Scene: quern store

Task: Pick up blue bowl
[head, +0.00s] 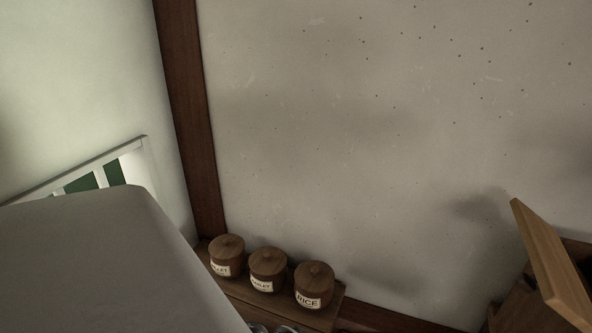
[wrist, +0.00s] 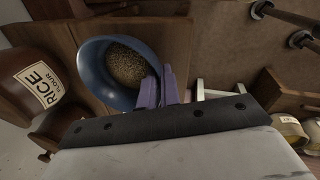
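The blue bowl (wrist: 92,72) is in the upper left of the wrist view, with brown grain (wrist: 125,66) inside it. My gripper (wrist: 160,84) shows there with two purple fingers close together at the bowl's right side. The left finger overlaps the inside of the bowl and the right finger is outside it. The fingers look shut on the bowl's rim between them, though the contact itself is partly hidden. Neither the bowl nor my gripper shows in the head view.
A wooden jar labelled rice flour (wrist: 38,86) stands close left of the bowl. Labelled jars (wrist: 290,130) are at the right. In the head view, lidded wooden pots (head: 268,270) line a low shelf by the wall, and a tilted wooden board (head: 550,265) is at right.

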